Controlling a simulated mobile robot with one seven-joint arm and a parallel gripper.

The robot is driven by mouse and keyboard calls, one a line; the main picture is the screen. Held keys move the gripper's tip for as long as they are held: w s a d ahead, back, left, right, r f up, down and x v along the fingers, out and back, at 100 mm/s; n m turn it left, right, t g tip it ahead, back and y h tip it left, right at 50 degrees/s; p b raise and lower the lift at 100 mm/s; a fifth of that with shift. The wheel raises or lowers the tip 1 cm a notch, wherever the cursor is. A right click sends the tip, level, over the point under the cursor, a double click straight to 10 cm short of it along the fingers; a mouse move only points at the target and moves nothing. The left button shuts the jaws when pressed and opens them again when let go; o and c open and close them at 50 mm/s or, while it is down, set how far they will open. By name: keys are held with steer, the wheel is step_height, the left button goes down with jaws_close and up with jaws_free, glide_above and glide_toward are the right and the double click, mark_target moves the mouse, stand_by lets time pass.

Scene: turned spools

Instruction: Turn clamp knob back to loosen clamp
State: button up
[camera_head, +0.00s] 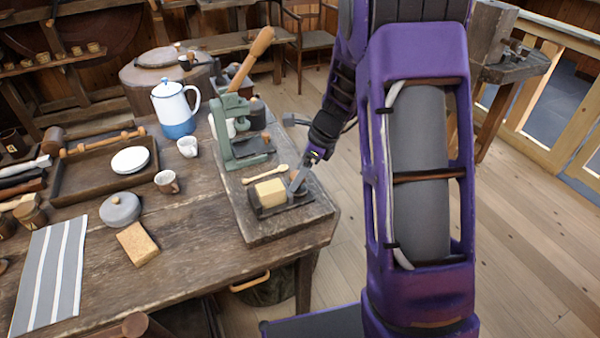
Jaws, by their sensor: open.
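A small dark clamp or vise (262,211) sits near the table's right front corner with a pale wooden block (270,192) in it. My gripper (299,181) reaches down from the upper right to the right end of this clamp. It is open, with its fingertips beside or around the place where a knob would be. The knob itself cannot be made out behind the fingers, and I cannot tell whether they touch it.
A green lever press (234,146) with a raised wooden handle stands behind the clamp. A wooden spoon (265,174) lies between them. A blue-white pot (176,108), cups and a tray (75,189) stand further left. The table's right edge is close to my gripper.

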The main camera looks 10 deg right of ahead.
steer(key=shift+c, duration=0.2)
jaws_close()
stand_by(0.3)
steer(key=n+g+p, duration=0.1)
steer(key=n, duration=0.1)
steer(key=n+p, duration=0.1)
steer(key=n, duration=0.1)
steer(key=shift+w+r+g+y+p, duration=0.1)
steer(key=shift+g+y+p, duration=0.2)
steer(key=shift+g, duration=0.1)
steer(key=n+g+p, duration=0.1)
steer(key=n, duration=0.2)
steer(key=n+g+p, duration=0.1)
steer(key=n, duration=0.2)
steer(key=shift+w, duration=0.15)
steer(key=n, duration=0.2)
steer(key=n+g+h+p, duration=0.1)
steer(key=n, duration=0.1)
steer(key=shift+w+h, duration=0.1)
steer(key=shift+h, duration=0.2)
steer(key=n, duration=0.2)
steer(key=n+g+h+p, duration=0.1)
steer(key=n, duration=0.2)
steer(key=shift+a+h, duration=0.15)
steer(key=shift+h, duration=0.15)
steer(key=shift+w+n, duration=0.1)
steer(key=shift+n, duration=0.3)
